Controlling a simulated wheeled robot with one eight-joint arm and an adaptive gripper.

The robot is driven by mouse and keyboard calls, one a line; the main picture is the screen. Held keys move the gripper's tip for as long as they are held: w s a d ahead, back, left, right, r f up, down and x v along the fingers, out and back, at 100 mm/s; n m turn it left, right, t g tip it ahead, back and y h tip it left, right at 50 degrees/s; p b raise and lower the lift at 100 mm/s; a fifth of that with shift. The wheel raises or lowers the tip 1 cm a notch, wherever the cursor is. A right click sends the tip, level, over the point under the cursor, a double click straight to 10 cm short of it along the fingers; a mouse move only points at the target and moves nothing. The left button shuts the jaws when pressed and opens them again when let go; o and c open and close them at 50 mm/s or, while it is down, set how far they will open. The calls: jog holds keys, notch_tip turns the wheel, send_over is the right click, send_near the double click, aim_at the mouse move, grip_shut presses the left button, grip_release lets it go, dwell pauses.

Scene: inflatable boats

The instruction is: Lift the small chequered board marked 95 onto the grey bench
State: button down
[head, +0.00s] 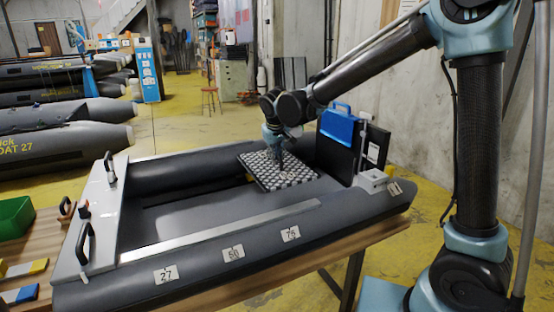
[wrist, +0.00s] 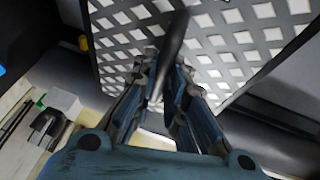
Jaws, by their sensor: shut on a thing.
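The chequered board (head: 290,178) is black and white and hangs tilted over the inside of the dark inflatable boat, towards its right end. I cannot read a 95 on it. My gripper (head: 278,153) is above the board, shut on a dark upright handle or bar on its face. In the wrist view the board (wrist: 245,38) fills the top, and my gripper (wrist: 165,88) has its fingers around the dark bar. A flat grey surface (head: 195,210) inside the boat, left of the board, may be the bench; I cannot be sure.
The boat (head: 330,225) has thick side tubes and lies on a wooden table (head: 375,237). A blue case (head: 338,126) and a black panel stand at its right end. A white board with black handles (head: 100,210) crosses its left end. A green bin (head: 15,217) stands further left.

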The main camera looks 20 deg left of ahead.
jog(key=shift+r, duration=4.4)
